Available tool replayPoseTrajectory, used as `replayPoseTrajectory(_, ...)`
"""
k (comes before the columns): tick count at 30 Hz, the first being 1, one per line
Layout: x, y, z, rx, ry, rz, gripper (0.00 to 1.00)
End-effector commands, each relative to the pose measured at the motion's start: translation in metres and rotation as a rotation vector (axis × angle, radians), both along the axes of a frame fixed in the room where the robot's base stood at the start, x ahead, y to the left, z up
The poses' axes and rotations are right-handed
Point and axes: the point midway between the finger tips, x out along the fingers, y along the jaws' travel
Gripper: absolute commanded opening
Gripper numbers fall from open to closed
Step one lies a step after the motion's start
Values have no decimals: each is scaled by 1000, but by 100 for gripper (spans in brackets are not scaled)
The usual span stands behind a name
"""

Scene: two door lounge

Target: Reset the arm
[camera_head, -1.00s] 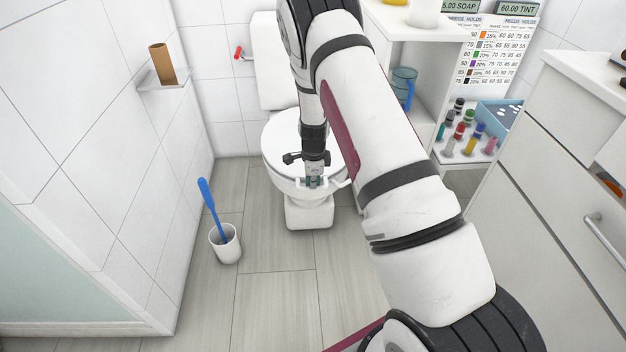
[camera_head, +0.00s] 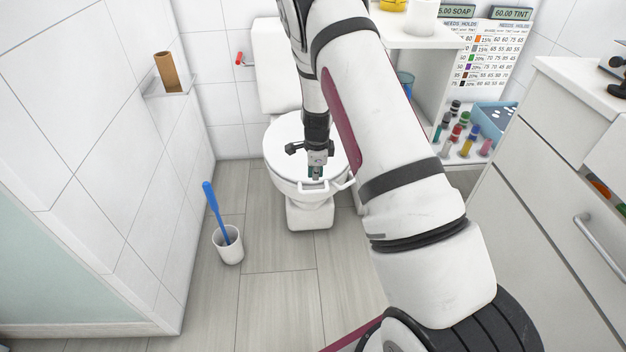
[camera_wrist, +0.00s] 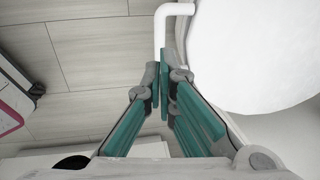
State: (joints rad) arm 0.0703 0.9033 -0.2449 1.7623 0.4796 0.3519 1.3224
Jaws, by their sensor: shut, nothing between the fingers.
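My gripper (camera_head: 316,173) hangs from my arm over the front of the toilet in the head view. In the wrist view its green-padded fingers (camera_wrist: 163,62) are together with nothing between them. The toilet (camera_head: 283,140) has its white lid down. A white bar handle (camera_head: 338,185) sticks out at the front of the lid, right by the fingertips. The bar shows just beyond the fingertips in the wrist view (camera_wrist: 175,9); I cannot tell whether they touch. My arm hides part of the toilet's right side.
A blue brush in a white holder (camera_head: 229,252) stands on the floor to the left. A wall shelf (camera_head: 170,94) bears a brown tube. White shelving with bottles (camera_head: 468,150) and a drawer cabinet (camera_head: 545,150) stand to the right. The floor in front is clear.

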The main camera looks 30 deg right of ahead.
Motion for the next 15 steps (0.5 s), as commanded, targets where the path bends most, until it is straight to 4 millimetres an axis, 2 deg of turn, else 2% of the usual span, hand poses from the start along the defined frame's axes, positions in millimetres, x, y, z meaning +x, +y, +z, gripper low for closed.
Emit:
replayPoseTrajectory(1, -2, 2, 15, 1, -3, 1, 0)
replayPoseTrajectory(6, -8, 4, 44, 0, -1, 1, 0)
replayPoseTrajectory(10, -10, 6, 57, 1, 0, 2, 0)
replayPoseTrajectory(15, -12, 6, 64, 1, 0, 1, 0)
